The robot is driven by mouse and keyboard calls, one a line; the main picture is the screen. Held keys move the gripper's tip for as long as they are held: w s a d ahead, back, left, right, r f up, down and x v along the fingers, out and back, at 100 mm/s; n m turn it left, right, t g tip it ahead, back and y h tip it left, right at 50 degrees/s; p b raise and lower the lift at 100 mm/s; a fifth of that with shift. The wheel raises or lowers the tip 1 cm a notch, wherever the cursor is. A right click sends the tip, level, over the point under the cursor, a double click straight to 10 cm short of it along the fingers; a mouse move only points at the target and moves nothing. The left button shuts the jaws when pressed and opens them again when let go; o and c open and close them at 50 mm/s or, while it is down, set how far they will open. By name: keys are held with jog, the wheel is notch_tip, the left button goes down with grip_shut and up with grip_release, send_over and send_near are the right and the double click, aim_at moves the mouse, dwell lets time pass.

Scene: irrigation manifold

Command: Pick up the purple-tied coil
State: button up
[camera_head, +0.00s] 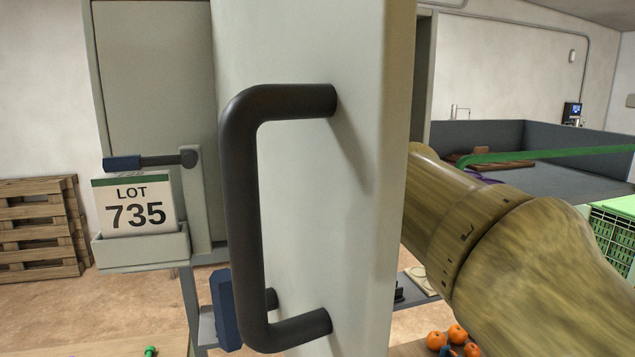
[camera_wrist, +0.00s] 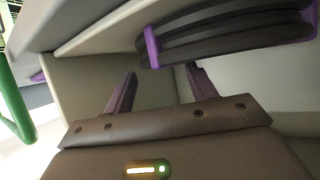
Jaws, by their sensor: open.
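The purple-tied coil (camera_wrist: 230,38) shows at the upper right of the wrist view. It is a bundle of dark tubing with a purple tie (camera_wrist: 152,47) at its left and another at its right end. My gripper (camera_wrist: 161,72) is open and empty, its two dark fingers pointing towards the coil. The left fingertip lies below and left of the nearer tie; the right one appears just under the coil. I cannot tell whether it touches. In the head view I cannot make out the coil or my gripper; a small purple patch shows behind my arm.
A pale open door (camera_head: 360,200) with a large black handle (camera_head: 243,200) fills the middle of the head view. Pale panels surround the coil in the wrist view. A green bar (camera_wrist: 14,105) is at left. A "LOT 735" card (camera_head: 134,206), oranges (camera_head: 447,335) and pallets (camera_head: 40,230) also show.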

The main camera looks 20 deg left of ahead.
jog(key=p+x, duration=0.2)
jog(key=x, duration=0.1)
jog(key=shift+d+r, duration=0.15)
jog(key=shift+d, duration=0.05)
jog(key=shift+w+a+f, duration=0.1)
jog(key=shift+w+f, duration=0.2)
jog(key=shift+w, duration=0.05)
jog(key=shift+s, duration=0.1)
grip_shut()
